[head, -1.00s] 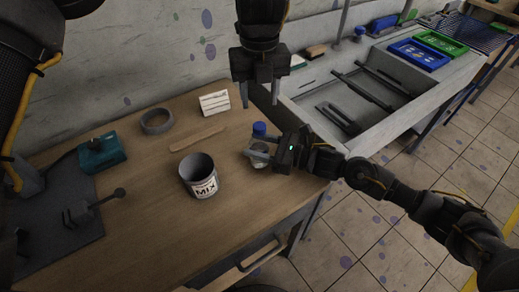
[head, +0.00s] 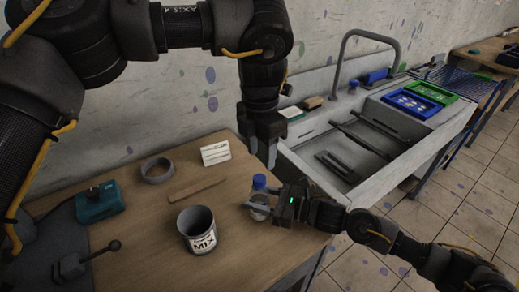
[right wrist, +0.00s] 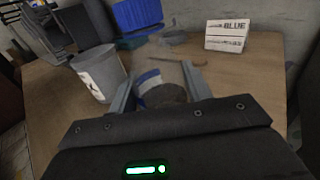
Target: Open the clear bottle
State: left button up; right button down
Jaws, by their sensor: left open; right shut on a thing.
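The clear bottle (head: 260,199) with a blue cap (head: 259,182) stands upright near the right end of the wooden table. My right gripper (head: 256,204) comes in from the right and is shut on the bottle's body below the cap. In the right wrist view the bottle (right wrist: 153,88) sits between the fingers, with a blue band on it. My left gripper (head: 262,158) points down, open and empty, just above and slightly right of the cap in the head view. It looks apart from the cap, but the exact gap is unclear.
A MIX can (head: 201,240) stands left of the bottle. A sink (head: 350,150) adjoins on the right.

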aim_at(259, 178)
pick_arm(q)
jog(key=m, duration=1)
jog(key=shift+w+r, duration=0.1)
jog(key=m, duration=0.4)
jog(key=shift+a, duration=0.1)
jog(key=m, duration=0.4)
jog(key=shift+m, duration=0.3)
jog(key=shift+f, duration=4)
